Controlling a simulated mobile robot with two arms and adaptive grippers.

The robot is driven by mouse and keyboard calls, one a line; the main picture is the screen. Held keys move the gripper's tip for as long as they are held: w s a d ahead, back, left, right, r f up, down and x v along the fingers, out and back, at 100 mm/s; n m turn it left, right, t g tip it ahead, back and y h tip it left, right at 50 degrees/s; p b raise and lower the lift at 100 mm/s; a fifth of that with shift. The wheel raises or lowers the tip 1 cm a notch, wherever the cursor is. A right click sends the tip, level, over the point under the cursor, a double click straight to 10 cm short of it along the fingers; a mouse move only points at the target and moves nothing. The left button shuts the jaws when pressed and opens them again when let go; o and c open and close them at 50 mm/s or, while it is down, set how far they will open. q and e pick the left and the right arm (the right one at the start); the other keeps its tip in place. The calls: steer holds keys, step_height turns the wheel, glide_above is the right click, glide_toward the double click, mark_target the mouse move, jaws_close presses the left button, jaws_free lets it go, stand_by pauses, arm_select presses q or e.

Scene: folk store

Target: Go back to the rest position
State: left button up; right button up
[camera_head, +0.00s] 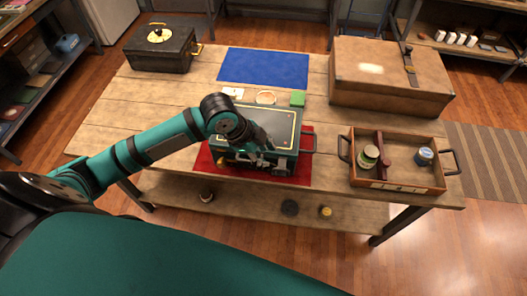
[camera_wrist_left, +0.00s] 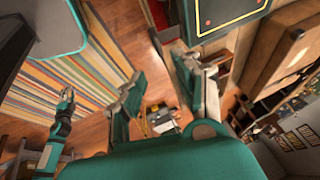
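My left gripper (camera_head: 262,152) is over the front of a teal case (camera_head: 290,140) in the head view; I cannot tell whether it touches it. The case has a gold-outlined lid and sits on a red mat (camera_head: 203,163). In the left wrist view, the two fingers of my left gripper (camera_wrist_left: 160,85) stand apart with nothing between them but floor behind. The case shows at the top of that view (camera_wrist_left: 225,15). A small teal arm, seemingly my right one with its gripper (camera_wrist_left: 68,98), shows at the left there; its fingers are too small to read.
The wooden table (camera_head: 110,115) also holds a black case (camera_head: 150,58), a blue mat (camera_head: 262,68), a brown chest (camera_head: 385,88) and an open wooden tray (camera_head: 418,188) with jars. The table's left front is clear.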

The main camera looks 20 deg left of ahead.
stand_by(0.4)
arm_select(q)
steer(key=s+d+f+n, duration=0.3)
steer(key=s+d+n, duration=0.15)
steer(key=s, duration=0.35)
steer(key=s+a+f+n+y, duration=0.2)
steer(key=s+a+n+y, duration=0.2)
steer(key=s+a+n, duration=0.45)
steer(key=s+d+f+b, duration=0.1)
steer(key=s+f+b, duration=0.15)
steer(key=f, duration=0.95)
steer(key=s+f+g+b, duration=0.1)
steer(key=f+b, duration=0.2)
steer(key=f, duration=0.8)
steer(key=s+d+f+b, duration=0.1)
steer(key=f+b, duration=0.2)
steer(key=f, duration=0.9)
steer(key=s+a+f+b, duration=0.1)
steer(key=s+f+b, duration=0.2)
steer(key=s+f, duration=0.5)
steer(key=s+a+f+g+b, duration=0.1)
steer(key=s+a+f+b, duration=0.1)
steer(key=s+f, duration=0.6)
step_height(320, 180, down, 4)
steer(key=shift+f+g+b, duration=0.15)
steer(key=shift+g+b, duration=0.15)
steer(key=shift+b, duration=0.2)
